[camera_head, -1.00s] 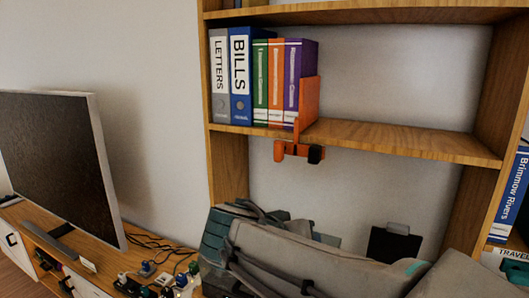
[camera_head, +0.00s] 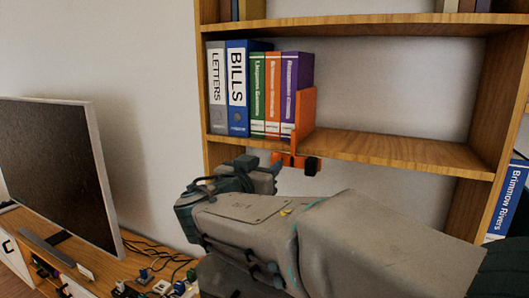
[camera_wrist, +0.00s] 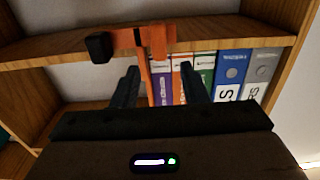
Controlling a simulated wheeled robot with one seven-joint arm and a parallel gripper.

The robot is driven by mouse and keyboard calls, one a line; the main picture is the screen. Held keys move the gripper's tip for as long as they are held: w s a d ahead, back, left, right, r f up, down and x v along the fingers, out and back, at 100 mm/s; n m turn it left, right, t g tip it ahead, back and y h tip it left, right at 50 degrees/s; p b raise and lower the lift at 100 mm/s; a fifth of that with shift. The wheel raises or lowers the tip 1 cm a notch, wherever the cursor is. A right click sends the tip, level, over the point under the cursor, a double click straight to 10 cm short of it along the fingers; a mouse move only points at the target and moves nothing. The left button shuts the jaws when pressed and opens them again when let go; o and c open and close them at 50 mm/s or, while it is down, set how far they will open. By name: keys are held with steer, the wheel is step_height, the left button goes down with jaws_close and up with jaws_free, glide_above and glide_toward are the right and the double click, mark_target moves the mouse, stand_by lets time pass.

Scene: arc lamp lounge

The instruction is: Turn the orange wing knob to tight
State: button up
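An orange clamp-on bookend (camera_head: 305,112) stands on the wooden shelf, beside the purple book. Its lower part hangs under the shelf's front edge, with an orange end piece (camera_head: 278,158), apparently the wing knob, at left and a black block (camera_head: 312,166) at right. In the wrist view, the orange end piece (camera_wrist: 163,42) shows ahead of the fingers, with the black block (camera_wrist: 99,47) to its left. My gripper (camera_head: 260,170) is just below and left of the clamp. Its fingers (camera_wrist: 161,84) are apart and empty. I cannot read the knob's turn or any tight mark.
Binders and books (camera_head: 237,90) stand on the shelf (camera_head: 400,152) left of the bookend. The shelf board is above my gripper. A television (camera_head: 55,165) and small cluttered items (camera_head: 150,285) are at lower left. The shelf right of the bookend is bare.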

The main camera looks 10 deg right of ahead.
mark_target(274, 158)
steer(key=p+x, duration=0.1)
steer(key=x, duration=0.4)
steer(key=shift+w+d, duration=0.1)
steer(key=shift+w, duration=0.05)
jaws_close()
